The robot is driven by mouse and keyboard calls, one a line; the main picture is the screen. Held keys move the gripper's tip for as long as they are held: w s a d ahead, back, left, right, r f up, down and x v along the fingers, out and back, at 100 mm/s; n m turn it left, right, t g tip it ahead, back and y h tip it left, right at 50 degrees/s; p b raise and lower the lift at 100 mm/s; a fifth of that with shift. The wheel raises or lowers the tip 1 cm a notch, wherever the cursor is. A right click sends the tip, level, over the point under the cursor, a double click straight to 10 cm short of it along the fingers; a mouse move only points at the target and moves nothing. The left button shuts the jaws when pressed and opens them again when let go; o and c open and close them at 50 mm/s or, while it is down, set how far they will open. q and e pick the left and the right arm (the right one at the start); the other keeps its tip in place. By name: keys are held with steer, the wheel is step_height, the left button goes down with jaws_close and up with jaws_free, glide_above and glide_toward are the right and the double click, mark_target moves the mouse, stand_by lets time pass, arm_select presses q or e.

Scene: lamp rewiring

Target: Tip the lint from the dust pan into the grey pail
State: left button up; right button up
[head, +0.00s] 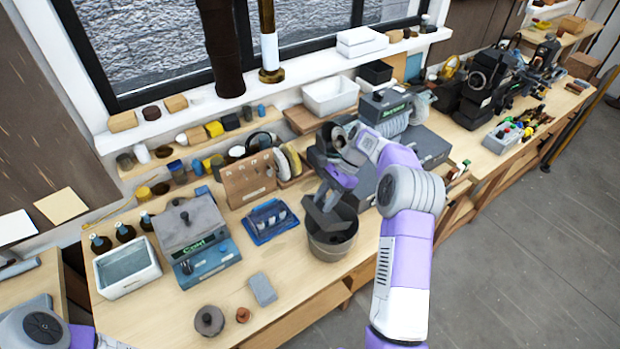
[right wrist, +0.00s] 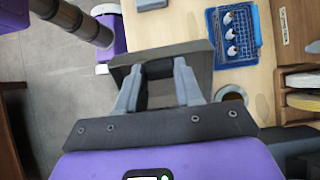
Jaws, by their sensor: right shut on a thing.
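A dark grey dust pan (head: 322,217) is held over the grey pail (head: 333,243), its tray hanging tilted just above or inside the rim; I cannot tell whether they touch. The pail stands on the bench near the front edge. My right gripper (head: 340,178) is shut on the dust pan. In the right wrist view, the two grey fingers of my right gripper (right wrist: 157,92) close on the dark pan (right wrist: 200,62). I cannot make out any lint in either view. The pail's inside is mostly hidden by the pan. My left gripper is out of view.
A blue rack (head: 270,221) stands left of the pail, with a brown upright case (head: 249,178) behind it. A grey block (head: 262,290) lies in front on the bench. A grey machine (head: 420,146) stands at the right. Bare wood lies left of the pail.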

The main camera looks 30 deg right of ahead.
steer(key=shift+w, duration=0.2)
steer(key=shift+s+a+r+b, duration=0.1)
steer(key=shift+r+b, duration=0.05)
steer(key=shift+b, duration=0.2)
steer(key=a+h+b, duration=0.1)
steer(key=b, duration=0.1)
steer(key=a+h+b, duration=0.1)
steer(key=h+b, duration=0.1)
steer(key=b, duration=0.1)
steer(key=s+a+h+b, duration=0.1)
steer(key=h+b, duration=0.1)
steer(key=b, duration=0.1)
steer(key=shift+a+r+t, duration=0.3)
steer(key=shift+a+r, duration=0.05)
steer(key=shift+a, duration=0.05)
steer(key=shift+a+r+h+b, duration=0.3)
steer(key=shift+a+h+b, duration=0.15)
steer(key=shift+h+b, duration=0.4)
steer(key=shift+r, duration=0.1)
